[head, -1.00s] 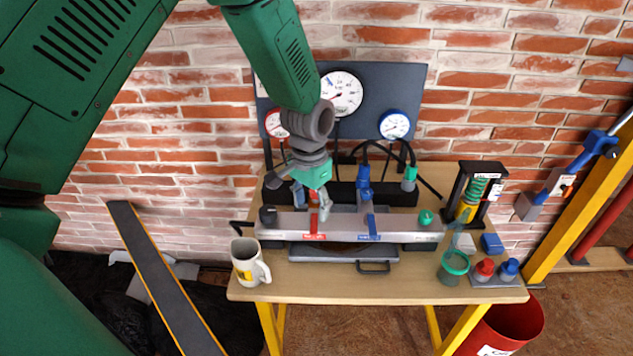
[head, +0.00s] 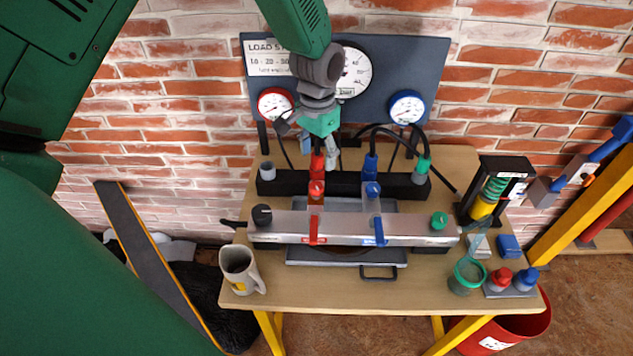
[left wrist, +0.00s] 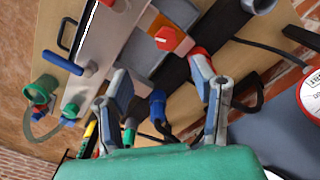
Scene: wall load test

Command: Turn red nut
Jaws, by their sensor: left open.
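The task's red nut seems to be the red fitting (head: 317,164) at the left of the black block, though a red hexagonal cap (head: 316,188) sits just in front of it. My left gripper (head: 319,155) is open at the red fitting, pointing down; contact is unclear. In the left wrist view, the open fingers (left wrist: 160,78) frame a gap. The red hexagonal cap (left wrist: 170,39) shows ahead of them, and the red fitting (left wrist: 200,53) is partly hidden by one finger. A red lever (head: 313,231) hangs on the silver bar. My right gripper is not in view.
A blue fitting (head: 371,165) and green fitting (head: 423,164) with black hoses stand to the right. The gauge panel (head: 420,60) is close behind. A mug (head: 238,270) stands front left; a green-rimmed jar (head: 467,277) stands front right. The bench front (head: 350,292) is clear.

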